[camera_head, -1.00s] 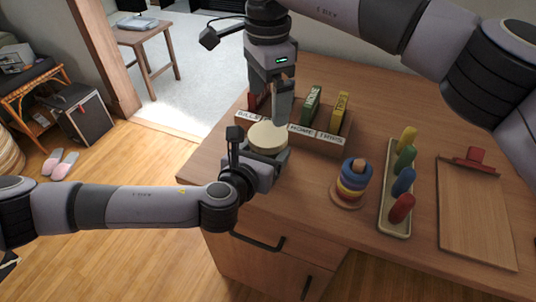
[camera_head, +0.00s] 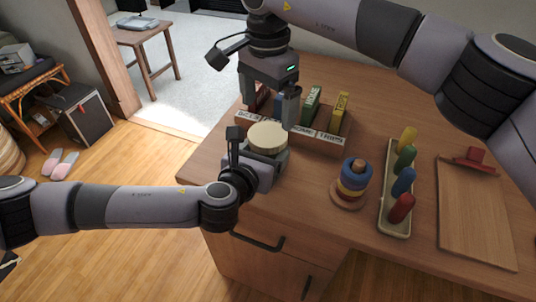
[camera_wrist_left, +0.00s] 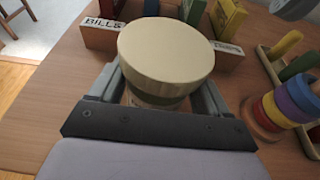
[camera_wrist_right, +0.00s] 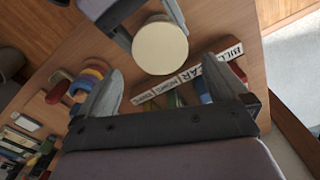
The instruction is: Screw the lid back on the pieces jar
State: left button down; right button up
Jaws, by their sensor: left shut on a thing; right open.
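The pieces jar (camera_wrist_left: 155,101) is upright between the fingers of my left gripper (camera_head: 266,160), which is shut on it just above the desk's near left part. The round cream lid (camera_head: 267,136) sits level on top of the jar and hides most of it; I cannot tell how tight it is. The lid also shows in the left wrist view (camera_wrist_left: 167,52) and the right wrist view (camera_wrist_right: 160,48). My right gripper (camera_head: 268,108) is open and empty, pointing down above and just behind the lid, its fingers apart from it.
A wooden sorter with labelled slots (camera_head: 322,143) stands close behind the lid. A ring stacker (camera_head: 353,185), a peg tray (camera_head: 396,222) and a clipboard (camera_head: 475,215) lie to the right. The desk's left edge is close to the jar.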

aim_at(268, 133)
notch_tip(268, 133, down, 6)
dwell(0.4)
jog(key=c, duration=0.9)
jog(key=shift+o, duration=0.2)
jog(key=shift+m, duration=1.6)
jog(key=o, duration=0.9)
jog(key=shift+c, duration=0.2)
jog(key=shift+r, duration=0.1)
